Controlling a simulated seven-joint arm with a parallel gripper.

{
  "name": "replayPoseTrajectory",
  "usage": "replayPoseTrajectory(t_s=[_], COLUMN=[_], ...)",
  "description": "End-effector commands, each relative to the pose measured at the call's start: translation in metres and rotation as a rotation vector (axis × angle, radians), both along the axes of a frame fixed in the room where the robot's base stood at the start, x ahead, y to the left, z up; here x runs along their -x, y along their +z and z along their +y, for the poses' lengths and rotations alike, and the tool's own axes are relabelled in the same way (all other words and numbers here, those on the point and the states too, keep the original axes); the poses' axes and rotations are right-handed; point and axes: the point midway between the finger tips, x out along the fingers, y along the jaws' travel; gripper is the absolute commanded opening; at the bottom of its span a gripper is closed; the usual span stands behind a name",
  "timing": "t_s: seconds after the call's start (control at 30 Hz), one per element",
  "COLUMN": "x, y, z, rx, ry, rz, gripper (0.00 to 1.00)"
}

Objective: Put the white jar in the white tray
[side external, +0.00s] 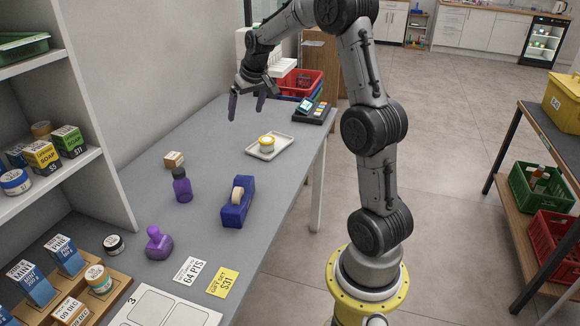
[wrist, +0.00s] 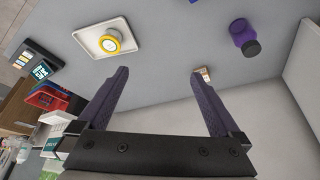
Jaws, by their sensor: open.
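A small white jar (side external: 266,142) with a yellow band stands in the white tray (side external: 282,150) on the grey counter. In the wrist view the jar (wrist: 111,40) appears from above, with a white label on its top, inside the rim of the tray (wrist: 82,36). My gripper (side external: 246,110) is open and empty, raised above the counter, to the left of the jar and apart from it. Both purple fingers show in the wrist view (wrist: 160,74), with nothing between them.
A purple bottle (side external: 182,186), a small box (side external: 174,160), a tape dispenser (side external: 237,203) and a purple stamp (side external: 158,243) stand nearer on the counter. A card terminal (side external: 311,111) and red basket (side external: 300,84) are at the far end. Shelves (side external: 60,175) bound the left.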

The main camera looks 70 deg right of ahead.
Motion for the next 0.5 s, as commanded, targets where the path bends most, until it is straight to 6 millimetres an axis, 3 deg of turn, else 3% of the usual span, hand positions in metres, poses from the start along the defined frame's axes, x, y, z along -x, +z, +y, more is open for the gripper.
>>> replayPoseTrajectory(t_s=[0.03,0.2,0.4,0.5], x=[0.006,0.044,0.114,0.154], y=[0.018,0.054,0.069,0.065], z=[0.035,0.132,0.223,0.256], rx=[0.006,0.015,0.02,0.022], ry=[0.049,0.187,0.349,0.427], rz=[-0.008,-0.024,-0.043,-0.053], gripper=[1.0,1.0,1.0,1.0])
